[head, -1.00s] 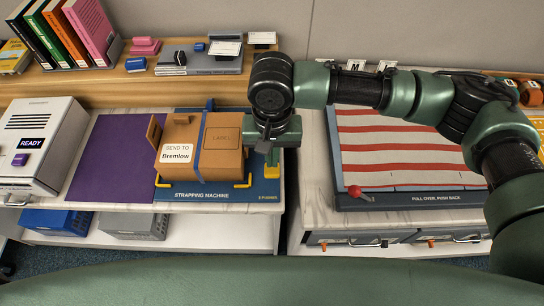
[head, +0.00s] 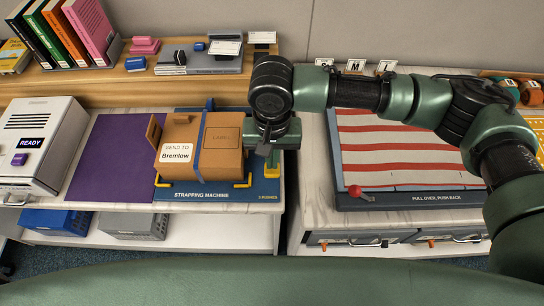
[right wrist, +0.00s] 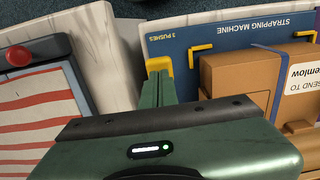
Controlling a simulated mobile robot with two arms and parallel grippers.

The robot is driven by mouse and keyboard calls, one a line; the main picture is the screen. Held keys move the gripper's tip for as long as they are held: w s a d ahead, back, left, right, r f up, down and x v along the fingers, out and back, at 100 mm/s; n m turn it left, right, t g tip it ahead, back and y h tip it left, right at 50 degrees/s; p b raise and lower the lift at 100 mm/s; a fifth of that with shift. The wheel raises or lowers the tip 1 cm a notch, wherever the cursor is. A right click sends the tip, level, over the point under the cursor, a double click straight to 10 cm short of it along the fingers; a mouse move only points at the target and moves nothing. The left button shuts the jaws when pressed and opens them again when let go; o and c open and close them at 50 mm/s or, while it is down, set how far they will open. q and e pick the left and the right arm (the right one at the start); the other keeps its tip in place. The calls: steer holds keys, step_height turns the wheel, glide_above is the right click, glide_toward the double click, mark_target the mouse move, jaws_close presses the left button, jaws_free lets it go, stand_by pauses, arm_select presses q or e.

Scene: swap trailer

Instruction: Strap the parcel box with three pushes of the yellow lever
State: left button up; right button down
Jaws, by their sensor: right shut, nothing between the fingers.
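The tan parcel box (head: 225,148) stands on the blue strapping machine (head: 263,190) between yellow corner brackets. Its white tag reads "SEND TO Bremlow". A blue strap (head: 201,150) runs over the box. The yellow lever (head: 272,171) is at the machine's right side, partly hidden by my gripper. My right gripper (head: 269,156) is shut and empty, right at the lever. In the right wrist view, its green fingers (right wrist: 157,87) meet the yellow lever (right wrist: 158,65); whether they touch it I cannot tell. My left gripper is out of view.
A purple mat (head: 108,160) and a white machine marked READY (head: 45,140) lie left of the box. A red-striped board with a red-knobbed lever (head: 360,194) is on the right counter, across a narrow gap. A shelf with books stands behind.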

steer(key=shift+f+b, duration=0.5)
steer(key=shift+f, duration=1.8)
step_height(320, 180, up, 9)
steer(key=p, duration=1)
steer(key=shift+f, duration=0.15)
steer(key=shift+s+f, duration=0.1)
steer(key=shift+f, duration=0.05)
